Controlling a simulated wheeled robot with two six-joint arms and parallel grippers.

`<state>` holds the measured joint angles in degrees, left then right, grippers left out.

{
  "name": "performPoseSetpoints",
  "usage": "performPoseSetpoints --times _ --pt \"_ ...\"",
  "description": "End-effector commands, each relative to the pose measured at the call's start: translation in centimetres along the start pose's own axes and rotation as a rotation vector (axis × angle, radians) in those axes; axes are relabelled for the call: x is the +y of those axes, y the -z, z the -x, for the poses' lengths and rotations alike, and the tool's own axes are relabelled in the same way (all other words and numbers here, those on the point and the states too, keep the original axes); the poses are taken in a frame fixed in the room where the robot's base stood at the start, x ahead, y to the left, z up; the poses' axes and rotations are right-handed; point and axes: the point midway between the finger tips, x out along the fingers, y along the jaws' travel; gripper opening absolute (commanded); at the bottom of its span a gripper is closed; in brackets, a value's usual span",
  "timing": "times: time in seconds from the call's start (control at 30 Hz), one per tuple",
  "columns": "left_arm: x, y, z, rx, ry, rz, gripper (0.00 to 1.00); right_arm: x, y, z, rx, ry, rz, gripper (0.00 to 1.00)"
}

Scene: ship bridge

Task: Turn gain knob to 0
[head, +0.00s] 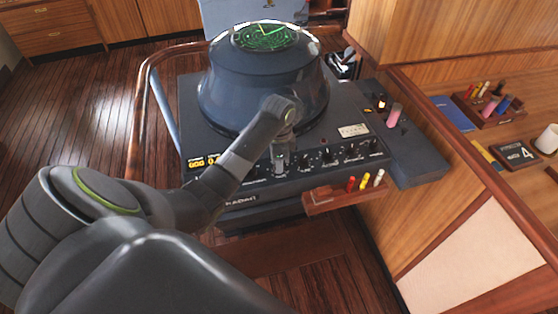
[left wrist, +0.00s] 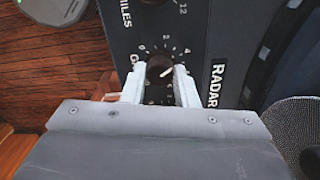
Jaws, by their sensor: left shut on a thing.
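The gain knob (left wrist: 160,70) is a small dark round knob on the black radar panel, with a white pointer line. The line slants up and right, roughly toward the 4 of the printed scale. A partly covered label starting with G is beside it. My left gripper (left wrist: 160,88) has its two pale fingers on either side of the knob and is shut on it. In the head view my left gripper (head: 281,160) reaches the front knob row of the radar console (head: 330,185) and hides the knob. My right gripper is not in view.
Several other knobs (head: 327,156) sit to the right in the same row. A small wooden tray (head: 345,195) with coloured pens juts out below them. The radar hood (head: 262,85) with its green screen rises behind. A wooden rail (head: 140,95) runs at the left.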

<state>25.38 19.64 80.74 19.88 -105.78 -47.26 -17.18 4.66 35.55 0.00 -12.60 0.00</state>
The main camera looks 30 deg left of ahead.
Motion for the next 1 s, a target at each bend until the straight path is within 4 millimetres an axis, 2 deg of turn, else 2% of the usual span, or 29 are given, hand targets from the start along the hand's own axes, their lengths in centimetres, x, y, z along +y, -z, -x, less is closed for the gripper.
performPoseSetpoints --times 1.0 --pt "0.16 -0.19 -0.27 -0.008 -0.004 0.965 0.04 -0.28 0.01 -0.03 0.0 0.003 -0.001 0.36"
